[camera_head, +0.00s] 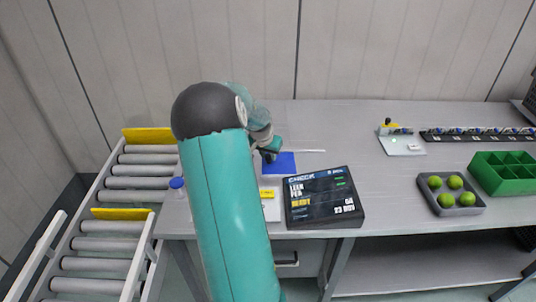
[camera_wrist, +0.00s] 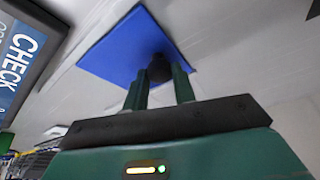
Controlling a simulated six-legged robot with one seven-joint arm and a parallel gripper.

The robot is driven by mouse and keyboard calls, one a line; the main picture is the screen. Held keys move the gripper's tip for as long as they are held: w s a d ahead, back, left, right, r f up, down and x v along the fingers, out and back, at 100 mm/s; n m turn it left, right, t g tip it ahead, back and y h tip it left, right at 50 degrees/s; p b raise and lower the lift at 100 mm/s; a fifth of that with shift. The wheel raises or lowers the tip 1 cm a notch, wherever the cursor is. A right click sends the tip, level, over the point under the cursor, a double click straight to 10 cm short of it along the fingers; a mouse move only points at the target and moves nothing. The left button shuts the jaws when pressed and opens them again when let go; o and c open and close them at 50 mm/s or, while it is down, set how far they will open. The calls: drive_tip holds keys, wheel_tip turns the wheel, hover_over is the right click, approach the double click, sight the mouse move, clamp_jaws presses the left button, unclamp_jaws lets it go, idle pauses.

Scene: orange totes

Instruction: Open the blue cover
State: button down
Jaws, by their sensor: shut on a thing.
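The blue cover (camera_head: 284,164) is a flat blue square on the grey table, just behind the black display box in the head view. In the wrist view the blue cover (camera_wrist: 118,48) shows a dark round knob (camera_wrist: 159,68) near its edge. My gripper (camera_wrist: 160,82) has its two green fingers on either side of this knob and is shut on it. In the head view my gripper (camera_head: 270,156) is at the cover's left edge, partly hidden by my teal arm. I cannot tell whether the cover is lifted or tilted.
The black display box (camera_head: 325,198) stands close in front of the cover. A blue-capped bottle (camera_head: 178,188) is at the table's left end, beside a roller conveyor (camera_head: 110,225). A grey tray (camera_head: 436,186) with green balls and a green divided crate (camera_head: 500,170) stand at right. The table's back middle is clear.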

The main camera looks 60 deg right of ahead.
drive_tip(key=s+d, duration=0.1)
drive_tip(key=s, duration=0.2)
drive_tip(key=s+d, duration=0.2)
drive_tip(key=s, duration=0.1)
drive_tip(key=s+d, duration=0.2)
drive_tip(key=s, duration=0.2)
drive_tip(key=c, duration=1.1)
unclamp_jaws()
drive_tip(key=shift+c, duration=0.2)
drive_tip(key=v, duration=1.3)
drive_tip(key=shift+r, duration=0.4)
